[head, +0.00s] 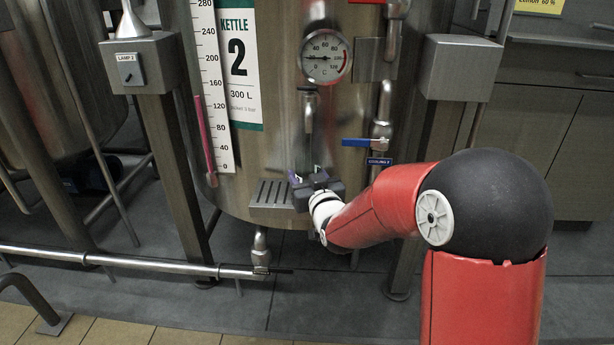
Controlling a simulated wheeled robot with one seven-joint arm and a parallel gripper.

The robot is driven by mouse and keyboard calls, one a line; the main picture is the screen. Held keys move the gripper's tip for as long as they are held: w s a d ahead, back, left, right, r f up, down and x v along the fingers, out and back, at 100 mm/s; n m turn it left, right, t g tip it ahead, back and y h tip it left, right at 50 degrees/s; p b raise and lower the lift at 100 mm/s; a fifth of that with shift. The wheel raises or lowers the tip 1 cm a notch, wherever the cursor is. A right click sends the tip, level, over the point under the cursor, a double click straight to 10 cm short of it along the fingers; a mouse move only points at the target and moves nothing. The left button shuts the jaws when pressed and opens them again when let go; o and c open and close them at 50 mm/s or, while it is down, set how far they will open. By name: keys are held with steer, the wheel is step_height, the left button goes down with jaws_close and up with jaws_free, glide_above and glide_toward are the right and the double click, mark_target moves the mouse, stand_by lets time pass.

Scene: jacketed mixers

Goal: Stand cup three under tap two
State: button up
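Kettle 2 (180,60) is a steel vessel with a "KETTLE 2" label. A metal tap (308,108) hangs on its front below the round gauge, and I take it to be tap two. A slotted metal drip shelf (270,194) juts out below and to the left of the tap. My gripper (300,182), dark with a white wrist, reaches to the right end of this shelf, under the tap. A small purple and pale patch shows at its fingers; it may be part of a cup, but no whole cup or number is visible. The finger opening is hidden.
A round temperature gauge (326,57) sits above the tap. A blue-handled valve (364,142) is to the right, near my arm. The lamp 2 box (142,62) is on the left leg. A horizontal steel pipe (130,261) crosses low in front.

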steer(key=o, duration=1)
steer(key=shift+f, duration=0.1)
steer(key=s+d+m+g+h, duration=0.1)
steer(key=s+d, duration=0.5)
steer(key=s, duration=0.6)
steer(key=s+d+m+g+h, duration=0.1)
steer(key=s+d+g+h, duration=0.2)
steer(key=s+d+g, duration=0.3)
steer(key=s+d+m+g+h, duration=0.2)
steer(key=s+d+g, duration=0.2)
steer(key=s, duration=1.3)
steer(key=shift+s+d+f, duration=0.1)
steer(key=shift+s+d, duration=0.05)
steer(key=shift+d, duration=0.35)
steer(key=shift+s+d+f, duration=0.1)
steer(key=shift+s+d, duration=0.05)
steer(key=shift+d, duration=0.35)
